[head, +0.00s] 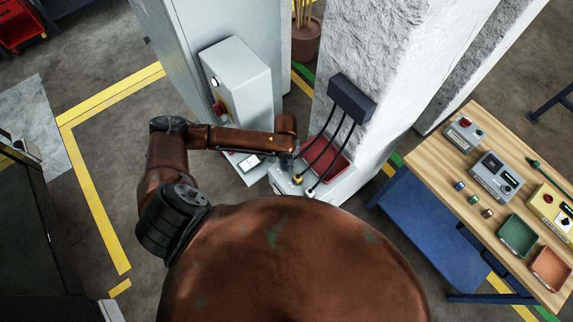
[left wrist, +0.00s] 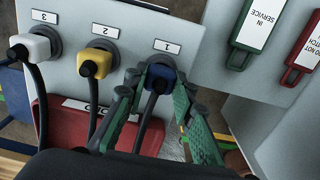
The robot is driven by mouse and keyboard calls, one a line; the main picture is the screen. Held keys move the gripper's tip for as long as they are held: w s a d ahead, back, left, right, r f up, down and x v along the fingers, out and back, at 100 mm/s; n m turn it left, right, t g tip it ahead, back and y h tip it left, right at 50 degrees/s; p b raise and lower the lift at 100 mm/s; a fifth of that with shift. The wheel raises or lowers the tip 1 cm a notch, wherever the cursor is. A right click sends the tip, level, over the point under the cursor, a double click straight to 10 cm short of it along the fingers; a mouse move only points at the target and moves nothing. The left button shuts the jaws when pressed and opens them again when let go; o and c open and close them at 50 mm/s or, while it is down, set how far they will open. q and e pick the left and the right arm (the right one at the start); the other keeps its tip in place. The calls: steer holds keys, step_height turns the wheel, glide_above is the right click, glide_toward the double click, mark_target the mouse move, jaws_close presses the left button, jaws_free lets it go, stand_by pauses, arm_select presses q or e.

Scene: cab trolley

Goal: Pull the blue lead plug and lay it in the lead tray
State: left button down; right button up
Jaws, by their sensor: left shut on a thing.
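The blue plug (left wrist: 161,76) is at socket 1 on a light grey panel (left wrist: 134,22), with its black lead hanging from it. My left gripper (left wrist: 157,80) is shut on the blue plug, one green finger on each side. Whether the plug is fully seated I cannot tell. In the head view my left gripper (head: 285,165) is at the panel, and the blue plug is hidden. A red tray (left wrist: 62,128) lies beyond the leads, its label partly covered; it also shows in the head view (head: 338,165). My right gripper is not in view.
A yellow plug (left wrist: 97,63) is in socket 2 and a white plug (left wrist: 33,46) in socket 3, their leads close by. Green (left wrist: 254,32) and red (left wrist: 304,52) tags are at the right. A wooden table (head: 430,158) with devices and trays stands at the right.

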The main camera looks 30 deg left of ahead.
arm_select(q)
steer(key=shift+r, duration=0.1)
steer(key=shift+r, duration=2.95)
